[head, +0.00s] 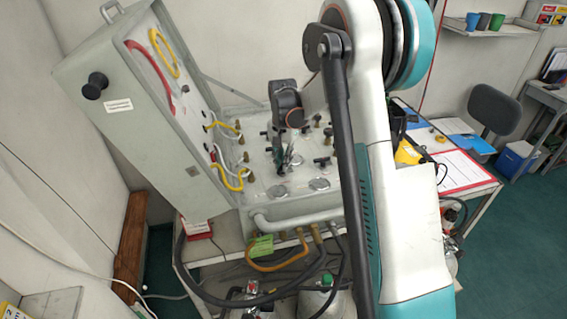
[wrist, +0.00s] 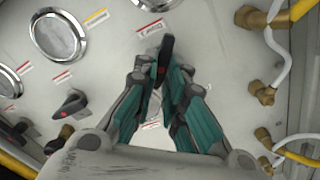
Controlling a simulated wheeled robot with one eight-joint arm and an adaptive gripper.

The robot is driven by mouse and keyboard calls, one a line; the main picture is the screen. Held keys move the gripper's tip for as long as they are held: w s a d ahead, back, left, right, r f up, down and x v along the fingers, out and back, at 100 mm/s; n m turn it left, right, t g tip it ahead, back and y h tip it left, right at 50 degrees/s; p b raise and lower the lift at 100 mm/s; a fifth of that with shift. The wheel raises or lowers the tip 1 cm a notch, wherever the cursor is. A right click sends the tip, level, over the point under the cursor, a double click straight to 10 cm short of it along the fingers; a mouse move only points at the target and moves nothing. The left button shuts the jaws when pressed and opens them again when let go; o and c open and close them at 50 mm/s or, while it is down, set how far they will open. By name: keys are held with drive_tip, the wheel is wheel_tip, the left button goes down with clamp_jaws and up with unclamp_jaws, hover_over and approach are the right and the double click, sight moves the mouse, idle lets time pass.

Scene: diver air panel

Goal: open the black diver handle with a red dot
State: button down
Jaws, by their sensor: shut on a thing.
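The diver air panel (head: 262,185) lies in its open case on a table in the head view. In the wrist view my gripper (wrist: 164,85) is shut on a black handle (wrist: 166,52), with one finger on each side of it. A small dark red spot shows on that handle between the fingers. Another black handle (wrist: 70,104) with a red dot stands free at the left of the wrist view. In the head view my gripper (head: 284,160) is small and low over the panel, and the held handle is hard to make out.
Round gauges (wrist: 58,36) sit left of my gripper in the wrist view. Brass fittings (wrist: 262,92) with white and yellow hoses line the right side. The open case lid (head: 150,100) stands at the left in the head view. A table with papers (head: 455,170) is at the right.

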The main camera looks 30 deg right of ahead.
drive_tip(key=n, duration=0.3)
drive_tip(key=shift+w+n+b, duration=0.1)
drive_tip(key=shift+n+b, duration=0.2)
drive_tip(key=shift+b, duration=0.1)
drive_tip(key=shift+a+n+b, duration=0.15)
drive_tip(key=shift+n+b, duration=0.15)
drive_tip(key=shift+n, duration=1.5)
drive_tip(key=c, duration=1.7)
unclamp_jaws()
drive_tip(key=shift+o, duration=0.2)
wheel_tip(320, 180, up, 12)
